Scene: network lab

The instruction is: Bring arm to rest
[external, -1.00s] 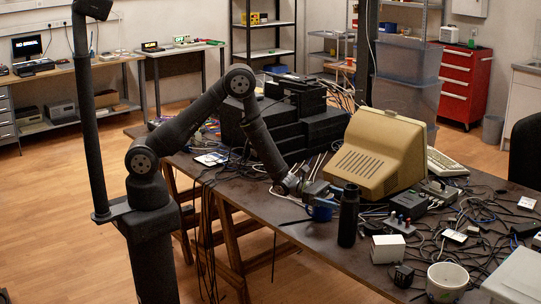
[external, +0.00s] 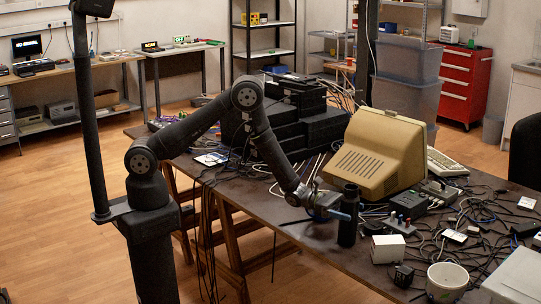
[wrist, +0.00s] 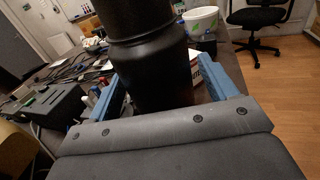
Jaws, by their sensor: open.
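My arm reaches over the dark table (external: 290,232) from the left. My gripper (external: 345,213) is low beside the black bottle (external: 349,228), which stands upright near the table's front edge. In the wrist view, the blue fingers of my gripper (wrist: 164,72) are spread, with the black bottle (wrist: 150,65) between them. A gap shows between the bottle and the right finger; whether the left finger touches it I cannot tell. The bottle's base is hidden in the wrist view.
A beige monitor (external: 378,150) stands behind the bottle. A small white box (external: 387,249), a white bucket (external: 447,281) and a grey device with coloured knobs (external: 400,224) are to its right. Many loose cables lie across the table. Stacked black equipment (external: 290,125) stands at the back left.

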